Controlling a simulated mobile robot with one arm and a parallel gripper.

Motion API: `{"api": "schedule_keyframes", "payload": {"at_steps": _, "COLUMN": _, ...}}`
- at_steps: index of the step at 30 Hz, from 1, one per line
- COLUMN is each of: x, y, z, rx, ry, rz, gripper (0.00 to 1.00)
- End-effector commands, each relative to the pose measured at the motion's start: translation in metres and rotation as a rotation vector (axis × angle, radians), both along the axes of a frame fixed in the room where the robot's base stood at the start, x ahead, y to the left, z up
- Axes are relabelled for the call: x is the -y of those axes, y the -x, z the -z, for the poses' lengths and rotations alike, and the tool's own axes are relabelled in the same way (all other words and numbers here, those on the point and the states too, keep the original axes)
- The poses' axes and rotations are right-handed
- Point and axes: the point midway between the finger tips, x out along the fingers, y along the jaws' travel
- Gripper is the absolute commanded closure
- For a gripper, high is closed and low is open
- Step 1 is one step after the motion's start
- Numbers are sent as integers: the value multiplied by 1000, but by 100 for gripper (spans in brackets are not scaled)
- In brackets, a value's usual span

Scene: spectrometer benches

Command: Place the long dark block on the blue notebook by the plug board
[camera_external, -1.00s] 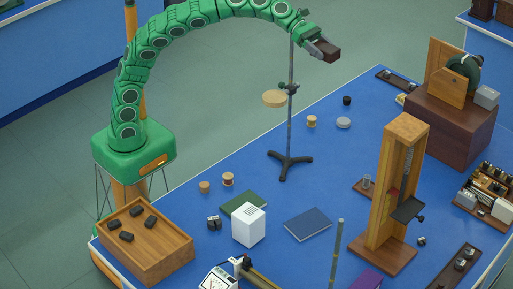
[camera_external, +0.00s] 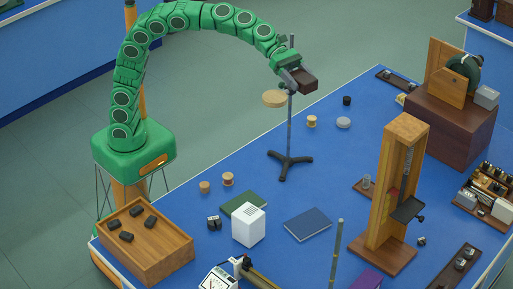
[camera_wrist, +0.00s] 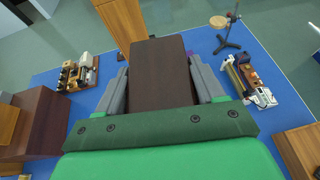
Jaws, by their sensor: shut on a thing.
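My gripper (camera_external: 294,76) is shut on the long dark brown block (camera_external: 304,82), high above the far-left side of the blue bench, close to the stand's rod. In the wrist view the block (camera_wrist: 158,82) fills the space between the two grey fingers (camera_wrist: 160,88). The blue notebook (camera_external: 308,224) lies flat and bare on the bench, below and in front of my gripper. A board with several brass plugs (camera_external: 490,185) sits at the right edge of the bench, well apart from this notebook. I cannot make out the notebook in the wrist view.
A tripod stand (camera_external: 289,165) with a round wooden disc rises beside my gripper. A tall wooden frame (camera_external: 390,190) stands right of the notebook. A white box (camera_external: 249,226) and green notebook (camera_external: 240,203) lie left. A purple book (camera_external: 366,281) is at the front.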

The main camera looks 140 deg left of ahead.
Motion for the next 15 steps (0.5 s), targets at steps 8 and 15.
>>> {"api": "schedule_keyframes", "payload": {"at_steps": 8, "x": 35, "y": -2, "z": 6, "rx": 2, "ry": 2, "rz": 30, "gripper": 65}}
{"api": "schedule_keyframes", "payload": {"at_steps": 15, "x": 58, "y": -3, "z": 9, "rx": 2, "ry": -1, "rz": 47, "gripper": 65}}
